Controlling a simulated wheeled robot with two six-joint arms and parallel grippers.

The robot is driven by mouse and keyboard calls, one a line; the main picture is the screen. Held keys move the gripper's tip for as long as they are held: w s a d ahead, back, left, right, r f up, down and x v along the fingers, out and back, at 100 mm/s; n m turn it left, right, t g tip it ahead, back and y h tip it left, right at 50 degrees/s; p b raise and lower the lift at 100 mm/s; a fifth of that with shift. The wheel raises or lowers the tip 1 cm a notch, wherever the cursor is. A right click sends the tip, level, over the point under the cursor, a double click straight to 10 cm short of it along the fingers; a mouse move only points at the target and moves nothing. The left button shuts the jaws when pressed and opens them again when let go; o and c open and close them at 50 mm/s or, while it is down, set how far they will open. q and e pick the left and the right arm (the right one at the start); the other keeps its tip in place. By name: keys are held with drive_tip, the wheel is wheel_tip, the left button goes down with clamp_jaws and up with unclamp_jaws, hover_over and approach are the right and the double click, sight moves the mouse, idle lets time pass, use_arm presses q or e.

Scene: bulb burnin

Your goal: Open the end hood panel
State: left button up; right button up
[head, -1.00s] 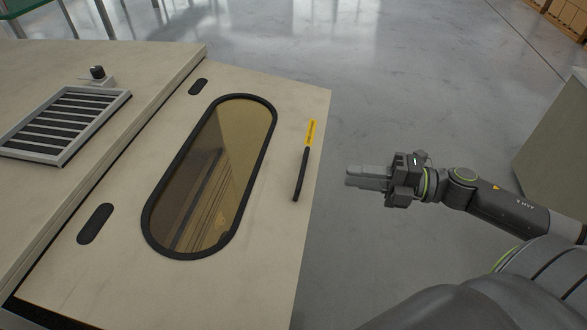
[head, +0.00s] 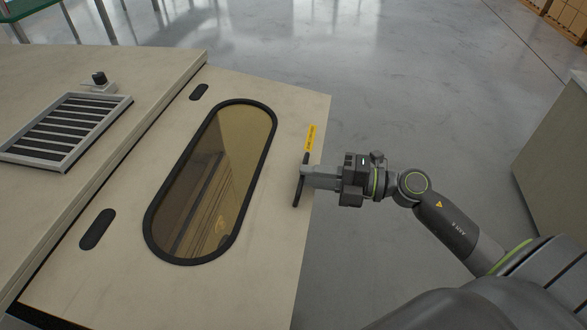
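The end hood panel (head: 265,240) is a beige panel with a long oval amber window (head: 212,180) in a black rim. It lies beside the rest of the beige hood, with a dark gap along its left edge. A black bar handle (head: 298,192) sits near its right edge, below a yellow label (head: 310,138). My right gripper (head: 306,177) comes in from the right, with its fingertips at the handle's middle. The fingers overlap the handle, and I cannot tell whether they are closed on it. My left gripper is out of view.
A louvred vent (head: 66,130) and a dark knob (head: 99,78) are on the hood's left part. Two black oval fittings (head: 97,229) lie on the panel's left side. Open grey floor (head: 400,100) is to the right, with a pale cabinet (head: 557,150) at the far right.

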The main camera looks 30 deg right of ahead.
sight(293, 184)
drive_tip(key=shift+p+x, duration=0.6)
drive_tip(key=shift+x, duration=1.5)
drive_tip(key=shift+c, duration=0.5)
clamp_jaws()
